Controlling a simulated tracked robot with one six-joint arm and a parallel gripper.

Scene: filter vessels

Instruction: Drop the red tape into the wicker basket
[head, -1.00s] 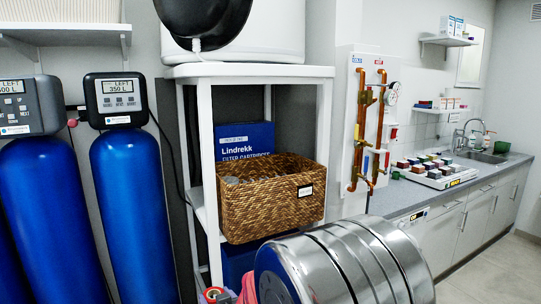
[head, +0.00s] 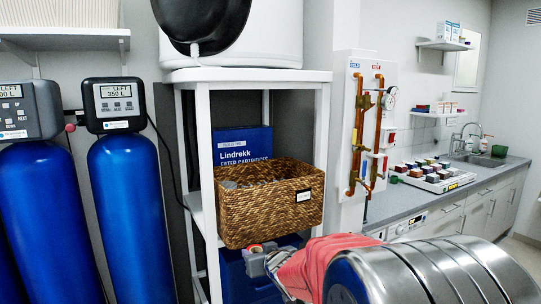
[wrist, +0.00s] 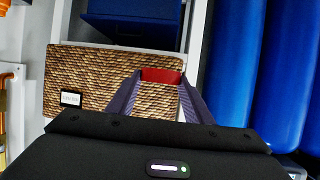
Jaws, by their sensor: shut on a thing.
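The wicker basket (head: 268,215) stands on the middle shelf of a white rack, its open top showing some pale contents. A small label is on its front. It also shows in the wrist view (wrist: 100,85). My gripper (head: 256,254) is in front of the basket, near its lower front edge, outside it. In the wrist view my gripper (wrist: 161,80) is shut on the red tape (wrist: 161,75), held between the fingertips with the basket wall behind. The tape (head: 255,247) is small and partly hidden in the head view.
A blue carton (head: 242,146) stands behind the basket. The white rack's top board (head: 246,76) is above it. Blue tanks (head: 135,215) stand at the left. Copper pipes (head: 361,130) and a counter (head: 430,200) are at the right.

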